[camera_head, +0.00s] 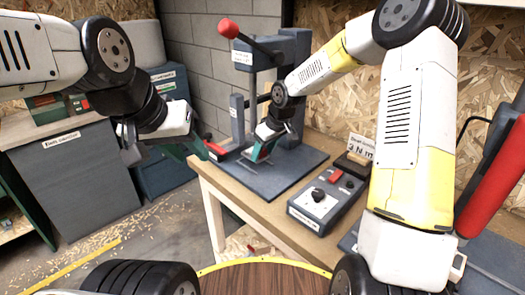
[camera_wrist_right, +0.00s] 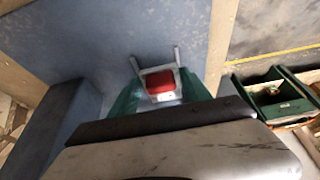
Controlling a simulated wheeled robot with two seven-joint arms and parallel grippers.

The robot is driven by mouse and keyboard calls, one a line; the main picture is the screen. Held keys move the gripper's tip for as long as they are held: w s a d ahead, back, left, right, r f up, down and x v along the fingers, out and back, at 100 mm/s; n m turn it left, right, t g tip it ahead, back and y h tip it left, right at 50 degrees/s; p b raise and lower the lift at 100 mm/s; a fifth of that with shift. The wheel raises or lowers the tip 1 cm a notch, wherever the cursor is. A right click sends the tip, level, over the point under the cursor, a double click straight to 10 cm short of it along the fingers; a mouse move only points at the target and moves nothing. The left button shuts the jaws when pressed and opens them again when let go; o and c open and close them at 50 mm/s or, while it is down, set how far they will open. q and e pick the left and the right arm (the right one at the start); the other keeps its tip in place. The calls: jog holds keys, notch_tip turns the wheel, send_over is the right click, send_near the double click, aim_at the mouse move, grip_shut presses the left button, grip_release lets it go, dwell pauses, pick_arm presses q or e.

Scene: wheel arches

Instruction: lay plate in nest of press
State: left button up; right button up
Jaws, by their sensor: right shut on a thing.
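The press (camera_head: 291,75) stands on a bench with a red-knobbed lever at its upper left and a flat blue-grey base (camera_head: 300,172). My right gripper (camera_head: 261,152) is low over the left part of this base, its green fingers pointing down. In the right wrist view, my right gripper (camera_wrist_right: 160,92) has its green fingers on either side of a small red piece with a pale lower edge, which I take for the plate (camera_wrist_right: 160,80). Pale thin bars, perhaps the nest (camera_wrist_right: 138,66), show just beyond it; whether they touch is unclear. My left gripper (camera_head: 189,152) appears open and empty, left of the bench.
A control box (camera_head: 322,203) with a knob and red switch sits on the bench right of the press base. A small labelled sign (camera_head: 359,150) stands behind it. A red and black part (camera_head: 218,150) lies at the base's left edge. Grey cabinets (camera_head: 75,185) stand left.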

jog(key=shift+w+a, duration=0.25)
jog(key=shift+w, duration=0.35)
jog(key=shift+s+f, duration=0.1)
jog(key=shift+f, duration=1.7)
jog(key=shift+f, duration=0.15)
jog(key=o, duration=1.6)
jog(key=shift+c, duration=0.2)
